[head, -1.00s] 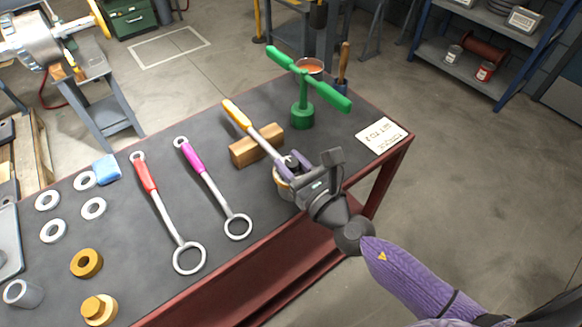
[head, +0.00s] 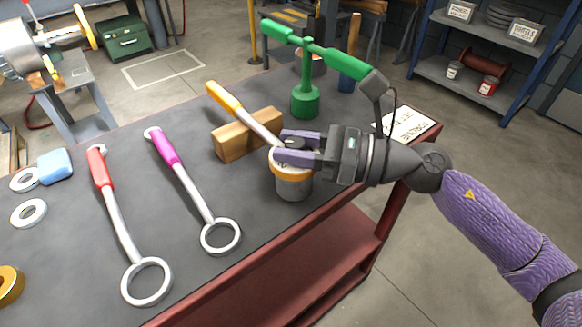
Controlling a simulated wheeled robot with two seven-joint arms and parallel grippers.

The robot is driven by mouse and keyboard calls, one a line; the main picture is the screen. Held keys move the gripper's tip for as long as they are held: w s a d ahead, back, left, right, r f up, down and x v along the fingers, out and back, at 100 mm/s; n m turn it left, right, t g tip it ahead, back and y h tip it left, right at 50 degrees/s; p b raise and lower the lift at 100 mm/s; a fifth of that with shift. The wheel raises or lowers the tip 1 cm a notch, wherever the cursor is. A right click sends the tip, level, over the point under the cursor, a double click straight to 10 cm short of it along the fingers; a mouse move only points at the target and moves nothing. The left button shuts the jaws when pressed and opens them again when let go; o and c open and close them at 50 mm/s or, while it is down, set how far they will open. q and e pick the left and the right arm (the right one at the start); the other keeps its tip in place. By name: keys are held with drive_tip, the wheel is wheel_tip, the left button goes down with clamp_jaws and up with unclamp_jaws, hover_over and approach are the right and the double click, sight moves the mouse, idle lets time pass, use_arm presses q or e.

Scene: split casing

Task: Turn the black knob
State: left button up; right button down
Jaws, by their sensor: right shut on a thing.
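The black knob (head: 297,143) sits on top of a short round grey body (head: 293,188) with a gold-coloured band and a pale marked face, near the table's front edge. My right gripper (head: 290,147) comes in from the right, with its two purple-grey fingers on either side of the knob, shut on it. The fingers and gripper body hide part of the knob and the marked face. My left gripper is not in view.
A yellow-handled wrench (head: 226,97) leans over a wooden block (head: 235,141) towards the grey body. Magenta (head: 163,146) and red (head: 98,166) wrenches lie left. A green T-shaped stand (head: 305,101) rises behind; a lettered card (head: 409,123) lies right, partly covered.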

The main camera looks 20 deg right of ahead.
drive_tip(key=n+g+b, duration=0.1)
drive_tip(key=n+g+y+b, duration=0.1)
drive_tip(key=g+b, duration=0.1)
drive_tip(key=n+g+y+b, duration=0.1)
drive_tip(key=g, duration=0.1)
drive_tip(key=shift+w+f+n+b, duration=0.1)
drive_tip(key=shift+f+n+b, duration=0.2)
drive_tip(key=shift+b, duration=0.05)
drive_tip(key=n+g+b, duration=0.2)
drive_tip(key=g, duration=0.1)
drive_tip(key=shift+r+g+y, duration=0.15)
drive_tip(key=shift+g+y, duration=0.15)
drive_tip(key=shift+g, duration=0.1)
drive_tip(key=shift+n+g+b, duration=0.7)
drive_tip(key=shift+n+g, duration=0.6)
drive_tip(key=shift+g, duration=0.5)
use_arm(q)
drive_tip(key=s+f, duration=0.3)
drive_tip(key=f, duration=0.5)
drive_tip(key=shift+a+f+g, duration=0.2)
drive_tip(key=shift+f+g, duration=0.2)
use_arm(e)
drive_tip(key=shift+r+n+g, duration=0.15)
drive_tip(key=shift+n+g, duration=0.25)
drive_tip(key=shift+g, duration=0.2)
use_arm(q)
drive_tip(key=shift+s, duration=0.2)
